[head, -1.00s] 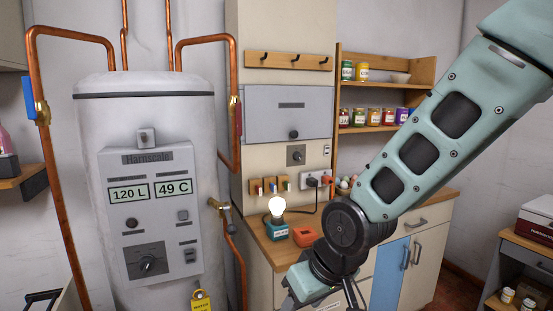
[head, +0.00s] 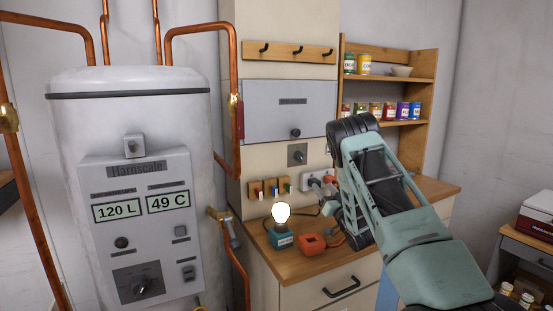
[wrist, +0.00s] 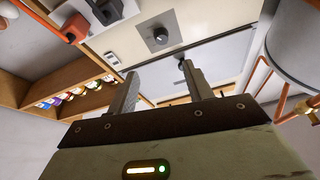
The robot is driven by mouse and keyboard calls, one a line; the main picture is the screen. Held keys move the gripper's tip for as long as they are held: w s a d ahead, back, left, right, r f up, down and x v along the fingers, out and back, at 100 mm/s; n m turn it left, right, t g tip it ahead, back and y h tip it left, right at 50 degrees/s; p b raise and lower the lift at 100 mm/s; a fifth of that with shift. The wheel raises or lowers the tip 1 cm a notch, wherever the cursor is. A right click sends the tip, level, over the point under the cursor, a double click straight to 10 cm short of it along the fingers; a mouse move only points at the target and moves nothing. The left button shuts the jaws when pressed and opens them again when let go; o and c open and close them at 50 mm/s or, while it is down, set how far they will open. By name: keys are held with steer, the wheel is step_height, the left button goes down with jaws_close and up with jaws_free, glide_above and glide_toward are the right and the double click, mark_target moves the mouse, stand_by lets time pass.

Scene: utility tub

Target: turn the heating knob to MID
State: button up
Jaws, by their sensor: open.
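The heating knob (head: 143,286) is a dark round dial on a dark square plate. It sits low on the front panel (head: 95,250) of the white tank, at lower left in the head view. The MID mark is too small to read. My gripper (wrist: 159,76) is open and empty in the wrist view, its two grey fingers apart. In the head view my arm reaches over the counter, right of the tank and well apart from the knob. The tank (wrist: 300,40) shows only in part at upper right in the wrist view, without the heating knob.
A lit bulb (head: 281,213) and an orange block (head: 312,243) stand on the wooden counter (head: 410,203). A separate wall knob (head: 297,154) is below a grey cabinet (head: 285,112). Copper pipes (head: 237,70) and a tap (head: 222,218) run beside the tank. The tank panel's front looks clear.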

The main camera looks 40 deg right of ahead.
mark_target(301, 157)
steer(key=shift+t, duration=0.3)
steer(key=p+x, duration=0.4)
steer(key=x, duration=1.3)
steer(key=shift+w+d+p, duration=0.1)
steer(key=shift+p, duration=0.25)
steer(key=c, duration=1)
